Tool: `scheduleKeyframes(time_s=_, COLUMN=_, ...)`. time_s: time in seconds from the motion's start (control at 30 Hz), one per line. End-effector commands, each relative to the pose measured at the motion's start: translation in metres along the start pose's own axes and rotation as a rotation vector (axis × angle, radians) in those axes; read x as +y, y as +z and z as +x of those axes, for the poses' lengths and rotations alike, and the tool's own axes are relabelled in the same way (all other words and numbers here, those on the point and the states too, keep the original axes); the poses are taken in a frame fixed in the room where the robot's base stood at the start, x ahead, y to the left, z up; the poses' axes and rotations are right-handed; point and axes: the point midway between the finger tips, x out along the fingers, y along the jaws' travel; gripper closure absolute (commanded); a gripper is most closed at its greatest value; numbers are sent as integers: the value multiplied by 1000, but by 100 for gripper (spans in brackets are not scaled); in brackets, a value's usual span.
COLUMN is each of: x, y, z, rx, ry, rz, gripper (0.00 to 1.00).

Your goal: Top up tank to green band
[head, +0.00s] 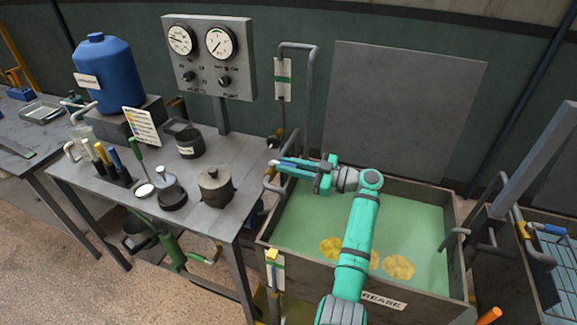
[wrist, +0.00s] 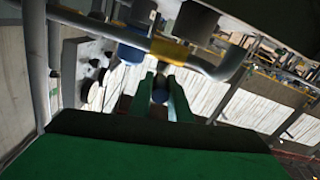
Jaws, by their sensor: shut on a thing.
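The tank (head: 285,247) is an open grey box of pale green liquid, with yellow patches (head: 331,247) floating on it. A white strip with a green band (head: 283,79) hangs beside a bent grey pipe (head: 313,90) behind the tank. Another pale strip with a yellow top (head: 272,270) is at the tank's front left corner. My gripper (head: 279,162) is above the tank's back left corner, beside the pipework.
A table (head: 130,200) on the left holds a dark pot (head: 215,188), metal cans and several handled tools. A gauge panel (head: 207,58) stands behind it. A blue drum (head: 104,68) is farther left. Another tank with a blue rack (head: 552,245) stands at the right.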

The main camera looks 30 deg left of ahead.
Motion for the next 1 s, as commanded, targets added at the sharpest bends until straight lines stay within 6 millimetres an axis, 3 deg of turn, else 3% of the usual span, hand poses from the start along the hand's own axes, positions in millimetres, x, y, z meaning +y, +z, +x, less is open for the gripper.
scheduleKeyframes(time_s=0.03, x=2, y=0, z=-3, rx=-1, ry=7, rz=0, gripper=76)
scheduleKeyframes(time_s=0.1, x=2, y=-1, z=-2, rx=0, ry=5, rz=-1, gripper=64)
scheduleKeyframes(time_s=0.47, x=0, y=-1, z=-1, rx=1, ry=-1, rz=-1, gripper=64)
scheduleKeyframes(time_s=1.0, x=2, y=0, z=-93, rx=0, ry=7, rz=1, gripper=64)
